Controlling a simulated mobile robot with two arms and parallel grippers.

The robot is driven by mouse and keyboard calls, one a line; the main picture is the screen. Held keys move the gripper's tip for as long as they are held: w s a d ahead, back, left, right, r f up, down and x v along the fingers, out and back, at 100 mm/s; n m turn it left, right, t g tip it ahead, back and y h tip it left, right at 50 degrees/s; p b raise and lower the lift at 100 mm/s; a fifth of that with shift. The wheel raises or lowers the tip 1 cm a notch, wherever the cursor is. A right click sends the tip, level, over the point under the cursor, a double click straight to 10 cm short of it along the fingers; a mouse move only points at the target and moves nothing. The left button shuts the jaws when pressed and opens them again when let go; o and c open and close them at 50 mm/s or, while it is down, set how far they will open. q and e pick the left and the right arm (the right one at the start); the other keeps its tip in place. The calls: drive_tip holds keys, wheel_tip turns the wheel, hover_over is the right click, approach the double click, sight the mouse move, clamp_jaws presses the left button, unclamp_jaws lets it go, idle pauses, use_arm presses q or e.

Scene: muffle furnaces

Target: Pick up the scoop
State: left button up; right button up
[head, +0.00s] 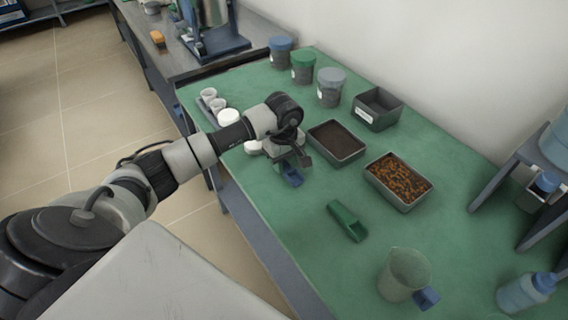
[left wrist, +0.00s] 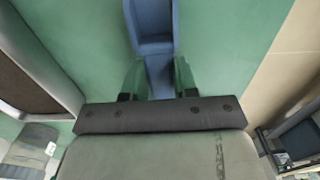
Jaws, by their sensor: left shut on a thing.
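A blue scoop (head: 291,177) is at the tip of my left gripper (head: 286,162), over the left part of the green table. In the left wrist view the blue scoop (left wrist: 153,25) points away from me, with its handle between the two fingers of my left gripper (left wrist: 159,80). The gripper is shut on that handle. I cannot tell whether the scoop touches the table. A green scoop (head: 347,220) lies on the table to the right, apart from the gripper. My right gripper is not in view.
A tray of dark material (head: 337,142) and a tray of orange-brown pieces (head: 398,182) stand right of the gripper. Behind are an empty dark bin (head: 378,109) and lidded jars (head: 331,88). A clear jug (head: 404,273) and a bottle (head: 526,292) stand at the front right.

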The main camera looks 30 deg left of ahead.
use_arm(q)
wheel_tip(320, 180, up, 3)
drive_tip(key=shift+w+r+b, duration=0.1)
drive_tip(key=shift+r+b, duration=0.1)
drive_tip(key=shift+b, duration=0.1)
drive_tip(key=w+d+r+b, duration=0.1)
drive_tip(key=w+d+r, duration=0.1)
drive_tip(key=d+r, duration=0.5)
drive_tip(key=d, duration=0.4)
drive_tip(key=shift+d+r+b, duration=0.15)
drive_tip(key=shift+d+b, duration=0.1)
drive_tip(key=shift+b, duration=0.05)
